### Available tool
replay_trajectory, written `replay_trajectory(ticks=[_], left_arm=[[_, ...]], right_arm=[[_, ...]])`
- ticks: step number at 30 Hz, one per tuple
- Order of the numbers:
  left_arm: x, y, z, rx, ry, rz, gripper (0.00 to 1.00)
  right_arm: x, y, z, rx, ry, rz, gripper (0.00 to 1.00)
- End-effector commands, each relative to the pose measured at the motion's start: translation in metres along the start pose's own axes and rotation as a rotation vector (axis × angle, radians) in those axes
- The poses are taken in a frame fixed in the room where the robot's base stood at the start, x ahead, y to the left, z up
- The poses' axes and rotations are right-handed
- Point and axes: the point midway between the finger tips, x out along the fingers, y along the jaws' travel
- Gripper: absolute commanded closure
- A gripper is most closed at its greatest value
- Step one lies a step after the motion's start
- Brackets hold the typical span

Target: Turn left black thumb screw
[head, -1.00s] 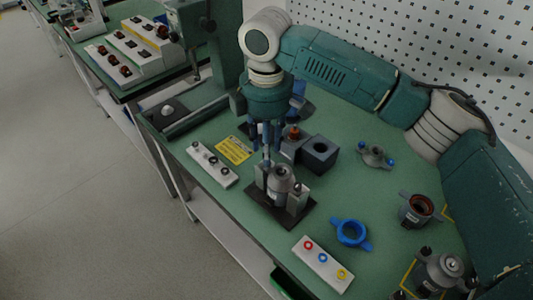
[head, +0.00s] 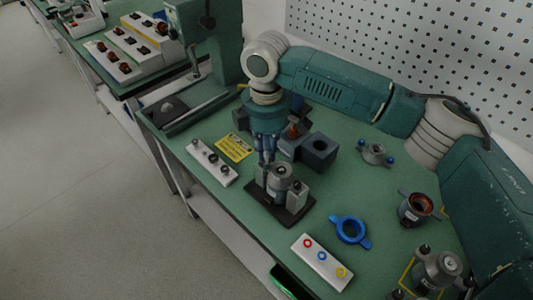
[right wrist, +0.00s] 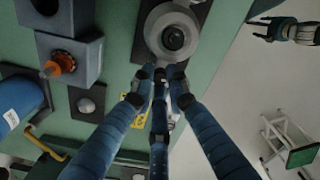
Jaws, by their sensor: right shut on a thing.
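A grey cylindrical stator (head: 280,173) stands upright in a fixture with a black base plate (head: 293,217) and grey side blocks. A black thumb screw (head: 297,184) shows on the right block. My right gripper (head: 265,163) points down over the left block, shut on the left black thumb screw, which its fingers mostly hide. In the right wrist view the blue fingers of my right gripper (right wrist: 158,75) converge beside the round stator top (right wrist: 172,38). My left gripper (right wrist: 262,29) shows at the upper right of that view, its fingers apart and empty.
Grey blocks (head: 319,152) stand behind the fixture. A blue ring (head: 350,231) and a white panel with coloured rings (head: 321,262) lie to the right and front. A white switch strip (head: 210,163) and yellow label (head: 233,148) lie left. Other stator parts (head: 417,208) stand at right.

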Motion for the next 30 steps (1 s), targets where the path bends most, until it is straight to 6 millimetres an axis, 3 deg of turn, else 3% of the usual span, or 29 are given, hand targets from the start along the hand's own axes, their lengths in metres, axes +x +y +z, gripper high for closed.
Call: replay_trajectory(ticks=[8,30], left_arm=[[-0.017,-0.001,-0.008,0.000,0.008,-0.001,0.40],[-0.118,-0.003,-0.019,-0.001,0.014,-0.001,0.40]], right_arm=[[-0.004,-0.001,0.000,0.062,0.001,-0.003,1.00],[-0.006,-0.001,-0.001,0.631,0.000,-0.004,1.00]])
